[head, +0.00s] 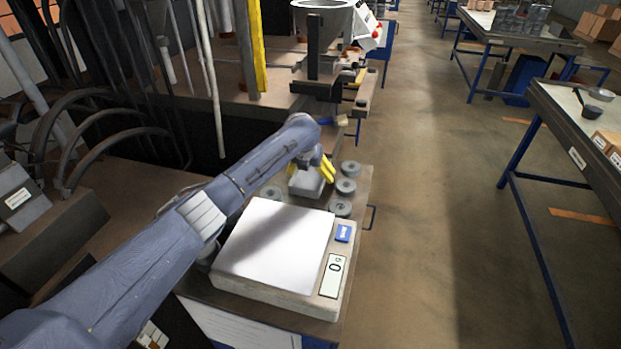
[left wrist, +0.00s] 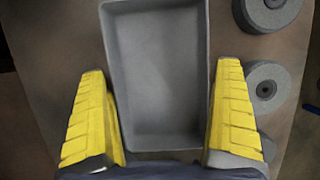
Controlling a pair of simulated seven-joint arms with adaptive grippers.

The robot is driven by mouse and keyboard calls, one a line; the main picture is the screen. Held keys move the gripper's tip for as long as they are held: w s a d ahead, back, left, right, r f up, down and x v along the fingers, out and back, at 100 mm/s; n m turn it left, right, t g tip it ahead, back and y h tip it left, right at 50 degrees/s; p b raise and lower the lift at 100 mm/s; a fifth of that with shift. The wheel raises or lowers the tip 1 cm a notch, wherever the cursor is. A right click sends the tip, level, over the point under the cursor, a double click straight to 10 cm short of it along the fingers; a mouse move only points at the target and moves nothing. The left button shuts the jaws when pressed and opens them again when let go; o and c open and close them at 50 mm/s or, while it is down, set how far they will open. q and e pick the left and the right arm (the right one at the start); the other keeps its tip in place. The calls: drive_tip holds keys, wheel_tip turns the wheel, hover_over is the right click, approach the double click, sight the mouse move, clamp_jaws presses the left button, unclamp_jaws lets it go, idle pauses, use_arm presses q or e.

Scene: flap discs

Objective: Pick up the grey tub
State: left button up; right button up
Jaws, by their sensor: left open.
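The grey tub (head: 305,186) stands on the bench just behind the scale in the head view, partly covered by my left arm and gripper. In the left wrist view the tub (left wrist: 158,45) is an empty, shallow rectangular box seen from above. My left gripper (head: 325,170) has yellow fingers and is over the tub. In the left wrist view its fingers (left wrist: 160,70) are wide apart, one on each side of the tub's near part, with nothing between them but the tub's outline. Whether they touch its walls cannot be told. My right gripper is not in view.
Several grey flap discs (head: 345,187) lie right of the tub, close to the right finger in the left wrist view (left wrist: 268,80). A scale (head: 275,243) reading 0 sits in front. A hopper machine (head: 322,30) stands behind.

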use_arm(q)
drive_tip(key=c, duration=1)
drive_tip(key=shift+o, duration=0.2)
